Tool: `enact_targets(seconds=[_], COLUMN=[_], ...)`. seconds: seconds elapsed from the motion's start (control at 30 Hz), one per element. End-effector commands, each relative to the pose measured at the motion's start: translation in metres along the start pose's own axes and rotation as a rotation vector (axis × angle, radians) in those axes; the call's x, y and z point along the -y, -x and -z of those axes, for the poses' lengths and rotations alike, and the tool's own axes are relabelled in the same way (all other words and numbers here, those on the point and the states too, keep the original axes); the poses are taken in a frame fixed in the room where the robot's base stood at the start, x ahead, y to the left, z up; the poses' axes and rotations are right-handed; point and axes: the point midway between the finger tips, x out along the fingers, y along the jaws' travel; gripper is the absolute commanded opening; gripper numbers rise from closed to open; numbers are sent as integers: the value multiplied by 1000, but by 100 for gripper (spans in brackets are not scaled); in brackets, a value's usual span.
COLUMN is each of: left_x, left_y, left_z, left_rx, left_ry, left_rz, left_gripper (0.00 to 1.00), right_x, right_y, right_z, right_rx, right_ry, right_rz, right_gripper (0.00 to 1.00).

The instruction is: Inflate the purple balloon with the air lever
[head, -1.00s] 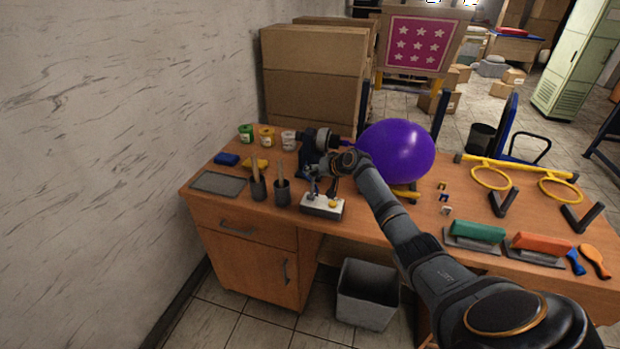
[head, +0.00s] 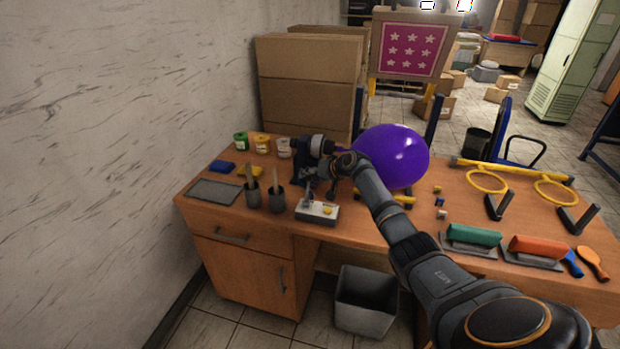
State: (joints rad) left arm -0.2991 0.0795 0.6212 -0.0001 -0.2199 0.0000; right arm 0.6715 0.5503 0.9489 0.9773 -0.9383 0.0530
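The purple balloon (head: 393,156) is large, round and glossy. It sits sideways on the nozzle of a dark pump (head: 314,147) at the back of the desk. A white control box (head: 318,212) with a small upright lever (head: 309,190) and a yellow button stands in front of the pump. My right gripper (head: 327,184) is just above and behind the box, close to the lever. Its fingers are small and dark against the pump, so I cannot tell whether they are open or touch the lever. My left gripper is out of view.
Paint jars (head: 262,143), two dark tool cups (head: 252,193) and a grey tray (head: 214,190) are left of the box. A bin (head: 365,300) stands below.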

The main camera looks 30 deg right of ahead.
Motion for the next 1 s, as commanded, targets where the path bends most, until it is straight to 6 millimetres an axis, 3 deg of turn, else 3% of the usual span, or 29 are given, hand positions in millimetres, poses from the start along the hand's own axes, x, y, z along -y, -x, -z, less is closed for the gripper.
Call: enact_targets(seconds=[0.23, 0.37, 0.73, 1.0], left_x=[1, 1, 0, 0], left_y=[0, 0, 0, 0], left_z=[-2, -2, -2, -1], left_rx=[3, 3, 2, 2], left_ry=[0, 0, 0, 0], left_rz=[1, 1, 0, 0], left_gripper=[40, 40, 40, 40], right_x=[1, -1, -3, -2], right_y=[0, 11, 95, 120], right_z=[-1, -1, -1, -1], right_rx=[2, 1, 2, 2], right_ry=[-1, 1, 6, -1], right_rz=[3, 1, -5, 0], right_gripper=[51, 51, 51, 51])
